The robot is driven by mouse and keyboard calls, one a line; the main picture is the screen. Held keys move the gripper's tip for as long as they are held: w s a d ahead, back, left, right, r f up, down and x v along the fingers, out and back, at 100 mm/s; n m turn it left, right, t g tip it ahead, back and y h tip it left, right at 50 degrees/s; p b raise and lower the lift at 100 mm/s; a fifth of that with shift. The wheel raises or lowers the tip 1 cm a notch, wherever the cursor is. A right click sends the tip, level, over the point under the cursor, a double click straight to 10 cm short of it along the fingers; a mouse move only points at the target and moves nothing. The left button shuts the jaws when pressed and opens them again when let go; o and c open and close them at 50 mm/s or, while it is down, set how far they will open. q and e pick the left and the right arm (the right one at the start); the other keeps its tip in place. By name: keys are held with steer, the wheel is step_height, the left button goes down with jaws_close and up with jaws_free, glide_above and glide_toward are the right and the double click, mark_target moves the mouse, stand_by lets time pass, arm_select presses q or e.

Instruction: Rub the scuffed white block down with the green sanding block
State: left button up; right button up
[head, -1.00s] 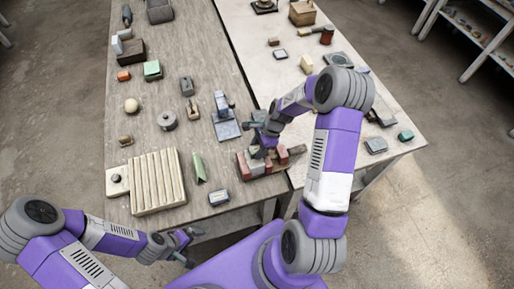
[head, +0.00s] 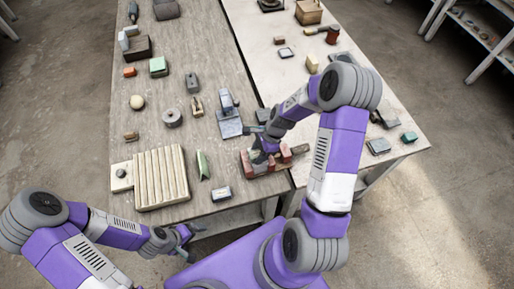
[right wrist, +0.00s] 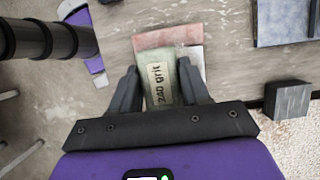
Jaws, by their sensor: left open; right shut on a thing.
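My right gripper (right wrist: 157,82) is shut on the green sanding block (right wrist: 158,62), which is marked "240 grit" in the right wrist view. A pale surface, likely the white block (right wrist: 197,60), shows in part beside and under the green block; most of it is hidden. A reddish strip (right wrist: 165,39) lies along its far side. In the head view my right gripper (head: 262,152) is low at the wooden holder with red jaws (head: 285,154). Contact between the blocks is hard to tell. My left gripper (head: 189,243) is open and empty off the bench's front edge.
A ribbed cream board (head: 160,178) lies left on the bench, with a green wedge-shaped piece (head: 203,165) and a small grey block (head: 222,193) between it and the holder. A grey metal stand (head: 229,120) is close behind the holder.

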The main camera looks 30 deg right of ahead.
steer(key=shift+f+b, duration=0.5)
steer(key=shift+f, duration=0.15)
stand_by(0.5)
steer(key=shift+a, duration=0.15)
steer(key=shift+w+a+r, duration=0.1)
steer(key=shift+a, duration=0.25)
steer(key=shift+w+a, duration=0.1)
steer(key=shift+a, duration=0.45)
steer(key=shift+s+d, duration=0.25)
steer(key=shift+d, duration=0.85)
steer(key=shift+s+d, duration=0.25)
steer(key=shift+d, duration=0.75)
steer(key=shift+w+a, duration=0.25)
steer(key=shift+a, duration=0.85)
steer(key=shift+w+a, duration=0.25)
steer(key=shift+a, duration=0.8)
steer(key=shift+d, duration=0.2)
